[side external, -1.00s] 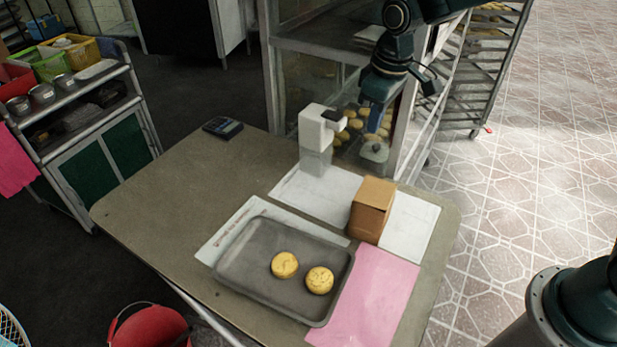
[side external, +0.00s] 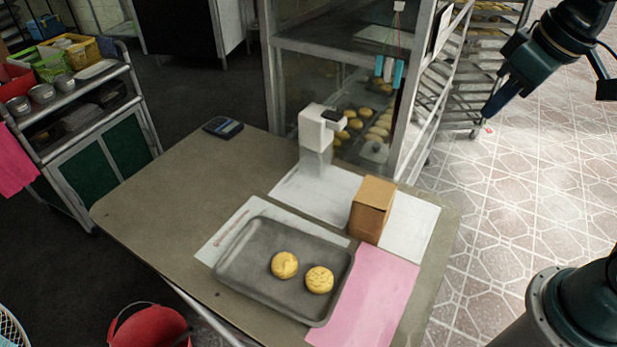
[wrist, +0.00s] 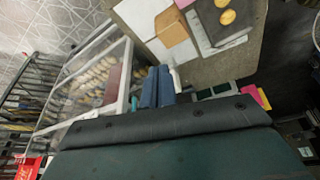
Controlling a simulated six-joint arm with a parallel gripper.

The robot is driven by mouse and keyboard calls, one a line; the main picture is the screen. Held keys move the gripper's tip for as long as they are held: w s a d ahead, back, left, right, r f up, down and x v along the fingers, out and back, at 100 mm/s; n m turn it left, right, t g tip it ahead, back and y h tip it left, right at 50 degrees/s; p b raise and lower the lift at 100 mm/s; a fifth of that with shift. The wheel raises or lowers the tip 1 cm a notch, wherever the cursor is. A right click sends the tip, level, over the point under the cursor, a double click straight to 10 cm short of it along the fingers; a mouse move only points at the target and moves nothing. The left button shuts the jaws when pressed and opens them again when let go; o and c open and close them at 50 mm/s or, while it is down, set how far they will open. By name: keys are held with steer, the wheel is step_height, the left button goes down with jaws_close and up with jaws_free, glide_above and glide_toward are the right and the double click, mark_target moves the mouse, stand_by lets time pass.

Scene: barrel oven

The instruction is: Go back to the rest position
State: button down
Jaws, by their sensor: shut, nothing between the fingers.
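My gripper (side external: 492,108) is at the upper right in the side view, raised over the tiled floor, right of the table and the glass case. It is shut and empty. In the wrist view its two blue fingers (wrist: 157,72) lie close together, in front of the glass case and the table's edge. Nothing is held or touched by it.
The table (side external: 160,190) carries a grey tray (side external: 240,285) with two yellow buns (side external: 285,265), a cardboard box (side external: 371,209), a white dispenser (side external: 316,135) and a pink sheet (side external: 372,300). A glass case (side external: 270,90) and a metal rack (side external: 480,75) stand behind. The air around my gripper looks clear.

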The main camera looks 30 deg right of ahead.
steer(key=s+d+f+m+t, duration=0.1)
steer(key=s, duration=0.8)
steer(key=shift+d+m, duration=0.2)
steer(key=shift+m, duration=0.1)
stand_by(0.6)
